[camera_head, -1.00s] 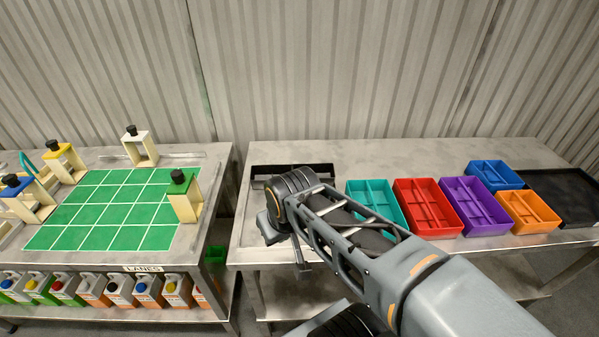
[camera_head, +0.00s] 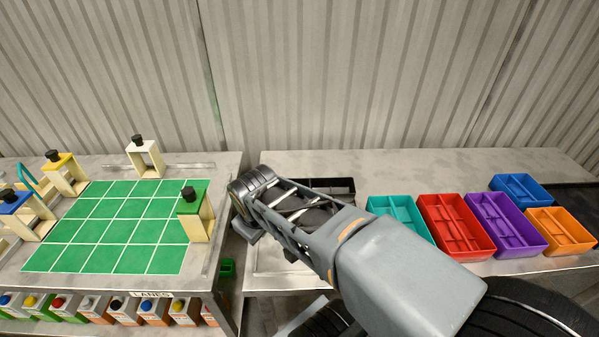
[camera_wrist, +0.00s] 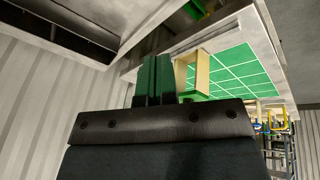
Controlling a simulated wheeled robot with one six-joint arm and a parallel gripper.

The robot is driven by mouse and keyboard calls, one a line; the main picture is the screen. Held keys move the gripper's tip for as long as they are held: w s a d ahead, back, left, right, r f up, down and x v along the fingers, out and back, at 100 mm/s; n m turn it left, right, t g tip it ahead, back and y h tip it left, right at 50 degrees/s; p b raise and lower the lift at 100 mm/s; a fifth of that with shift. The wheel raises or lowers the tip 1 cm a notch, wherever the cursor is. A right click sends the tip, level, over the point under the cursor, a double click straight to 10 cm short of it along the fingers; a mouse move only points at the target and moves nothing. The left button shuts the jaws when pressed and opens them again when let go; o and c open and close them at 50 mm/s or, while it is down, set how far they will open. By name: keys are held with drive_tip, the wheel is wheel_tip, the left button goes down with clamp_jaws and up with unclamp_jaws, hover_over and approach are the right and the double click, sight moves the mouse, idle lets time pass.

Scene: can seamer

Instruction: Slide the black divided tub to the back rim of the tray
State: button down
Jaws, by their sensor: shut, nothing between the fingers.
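The black divided tub (camera_head: 342,186) stands on the right-hand bench, left of the teal box. My arm hides most of it, so only its back and right parts show in the head view. A dark, open, box-like shape (camera_wrist: 70,22) fills the upper left of the wrist view; I cannot tell for sure that it is this tub. My gripper (camera_wrist: 154,62) is shut and empty, its two dark green fingers together. In the head view my wrist is at the bench's left end and the fingertips are hidden. The tray's rim cannot be made out clearly.
Right of the tub stand the teal (camera_head: 400,215), red (camera_head: 456,225), purple (camera_head: 506,224), orange (camera_head: 560,231) and blue (camera_head: 520,190) divided boxes. The left table bears a green gridded mat (camera_head: 115,225) and cream frames, one (camera_head: 194,215) near its right edge. A corrugated wall (camera_head: 350,75) stands behind.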

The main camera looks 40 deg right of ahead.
drive_tip(key=w+d+f+n+h, duration=0.3)
drive_tip(key=w+d+f+n, duration=0.15)
drive_tip(key=d+n, duration=0.4)
drive_tip(key=n+h+p, duration=0.1)
drive_tip(key=n+h, duration=0.1)
drive_tip(key=n, duration=1)
approach(310, 183)
drive_tip(key=shift+g, duration=0.4)
drive_tip(key=x, duration=0.2)
drive_tip(key=w+x, duration=0.1)
drive_tip(key=x, duration=0.4)
drive_tip(key=shift+w+d+r, duration=0.2)
drive_tip(key=shift+d+r, duration=0.1)
drive_tip(key=shift+d, duration=0.1)
drive_tip(key=shift+f, duration=0.3)
drive_tip(key=shift+s+a+f, duration=0.1)
drive_tip(key=shift+f, duration=0.05)
drive_tip(key=shift+s+a+f, duration=0.1)
drive_tip(key=shift+f, duration=0.05)
drive_tip(key=shift+s+a+f+b, duration=0.1)
drive_tip(key=shift+s+a+b, duration=0.1)
drive_tip(key=shift+a+b, duration=0.25)
drive_tip(key=shift+r, duration=0.2)
